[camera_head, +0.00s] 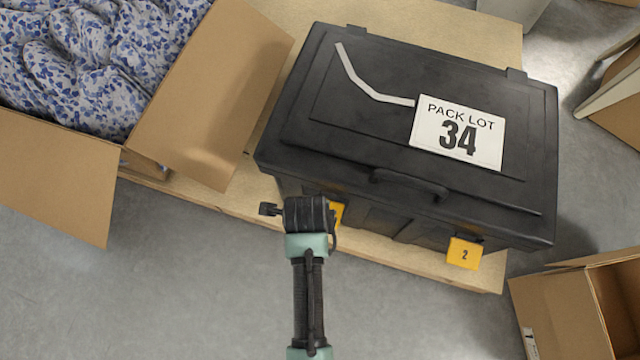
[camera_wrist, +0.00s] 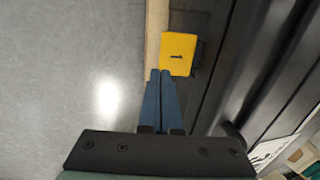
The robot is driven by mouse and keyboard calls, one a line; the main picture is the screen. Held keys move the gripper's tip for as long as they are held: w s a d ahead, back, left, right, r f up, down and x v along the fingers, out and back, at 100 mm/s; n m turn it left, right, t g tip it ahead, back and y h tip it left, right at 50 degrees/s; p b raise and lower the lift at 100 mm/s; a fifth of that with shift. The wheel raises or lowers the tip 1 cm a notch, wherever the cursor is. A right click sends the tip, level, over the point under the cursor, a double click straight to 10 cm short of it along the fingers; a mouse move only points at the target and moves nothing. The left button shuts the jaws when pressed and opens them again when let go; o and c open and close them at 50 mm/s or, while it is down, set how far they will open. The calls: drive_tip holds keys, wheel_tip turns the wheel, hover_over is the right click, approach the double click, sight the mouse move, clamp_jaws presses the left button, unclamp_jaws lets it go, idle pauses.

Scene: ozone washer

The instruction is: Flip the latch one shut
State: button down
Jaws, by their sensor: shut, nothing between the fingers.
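Latch one is a yellow tab marked 1 (camera_wrist: 179,47) on the front of the black case (camera_head: 330,90). In the head view only a sliver of latch one (camera_head: 338,212) shows beside my wrist, which hides the rest. My gripper (camera_wrist: 160,73) is shut and empty, its two blue fingers together. Its tips are at the near edge of the tab in the wrist view; I cannot tell whether they touch it. In the head view my wrist covers the fingers. I cannot tell whether latch one is flipped open or shut. The case lid is down.
A second yellow latch marked 2 (camera_head: 464,254) sits farther right on the case front. A carry handle (camera_head: 410,186) lies between them. The case stands on a wooden board (camera_head: 440,273). An open carton (camera_head: 205,110) with patterned cloth stands left; another carton (camera_head: 565,315) is lower right.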

drive_tip(key=b+x, duration=0.3)
drive_tip(key=x, duration=0.5)
drive_tip(key=shift+w+f, duration=0.15)
drive_tip(key=shift+f, duration=0.15)
